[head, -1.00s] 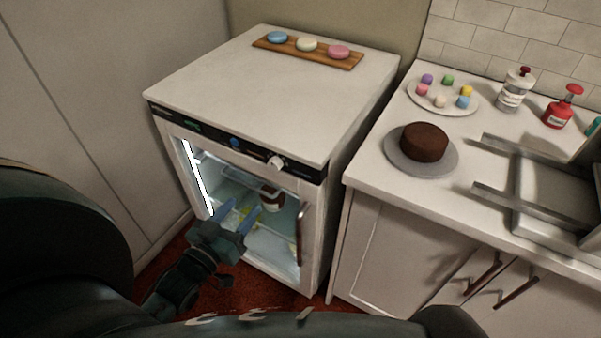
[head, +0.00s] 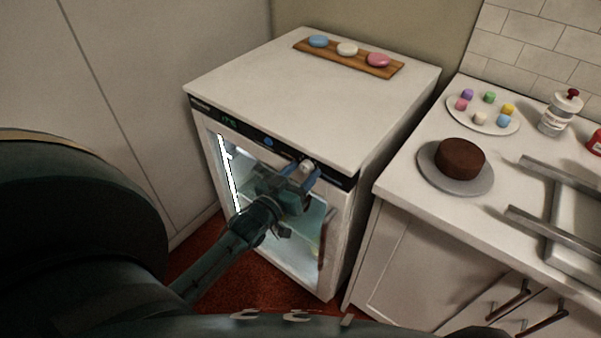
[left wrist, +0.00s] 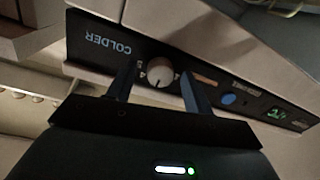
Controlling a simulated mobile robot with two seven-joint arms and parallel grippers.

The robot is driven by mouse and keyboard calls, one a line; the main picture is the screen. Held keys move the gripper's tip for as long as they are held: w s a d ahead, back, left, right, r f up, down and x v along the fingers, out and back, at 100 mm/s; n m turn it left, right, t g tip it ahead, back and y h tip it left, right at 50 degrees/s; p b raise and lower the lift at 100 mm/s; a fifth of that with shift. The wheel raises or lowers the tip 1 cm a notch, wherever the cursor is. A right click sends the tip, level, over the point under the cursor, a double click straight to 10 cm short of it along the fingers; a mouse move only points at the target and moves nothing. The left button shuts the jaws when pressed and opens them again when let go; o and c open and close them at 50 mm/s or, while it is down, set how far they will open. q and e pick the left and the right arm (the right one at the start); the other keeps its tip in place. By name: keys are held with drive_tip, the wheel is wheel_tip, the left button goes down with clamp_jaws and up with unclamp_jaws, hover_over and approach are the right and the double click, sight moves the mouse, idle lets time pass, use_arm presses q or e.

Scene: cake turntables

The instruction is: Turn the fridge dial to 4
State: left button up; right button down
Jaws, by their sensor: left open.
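The fridge (head: 300,95) is a white box with a glass door and a black control strip along its top front edge. My right gripper is not in view.
A wooden board (head: 350,60) with three macarons lies on the fridge top. The counter (head: 410,165) at right holds a cake on a grey turntable (head: 455,180), a plate of small sweets (head: 483,122) and a metal rack (head: 560,200). The fridge handle (head: 322,240) is below the dial.

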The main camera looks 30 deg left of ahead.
use_arm(q)
drive_tip(key=c, duration=1)
drive_tip(key=shift+o, duration=0.2)
drive_tip(key=shift+m, duration=0.4)
drive_tip(key=m, duration=0.2)
drive_tip(key=shift+m+p, duration=0.3)
drive_tip(key=shift+m, duration=2.1)
